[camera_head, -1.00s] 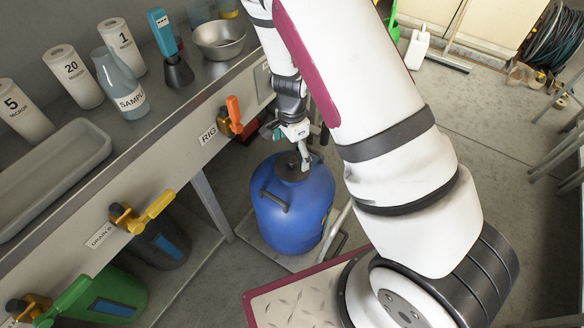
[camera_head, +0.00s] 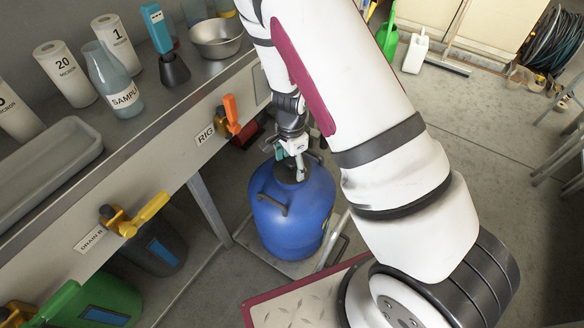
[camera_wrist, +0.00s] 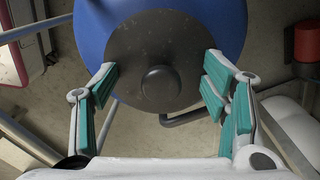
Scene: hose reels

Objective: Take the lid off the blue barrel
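The blue barrel (camera_head: 290,215) stands upright on a low plate beside the bench. Its round dark grey lid (camera_wrist: 137,45) is on top, with a raised knob (camera_wrist: 160,88) in the middle. My gripper (camera_head: 298,172) is over the barrel top and hides part of the lid in the head view. In the wrist view my gripper (camera_wrist: 160,78) is open, its teal-padded fingers on either side of the knob with clear gaps. The fingertips overlap the lid's edges in that view; I cannot tell whether they touch it. Nothing is held.
The bench (camera_head: 160,135) with the orange-handled RIG valve (camera_head: 230,114) runs close on the barrel's left. A metal bowl (camera_head: 217,38) and a sample bottle (camera_head: 118,85) stand on it. A red cylinder (camera_wrist: 307,42) shows at the wrist view's right. Open floor lies to the right.

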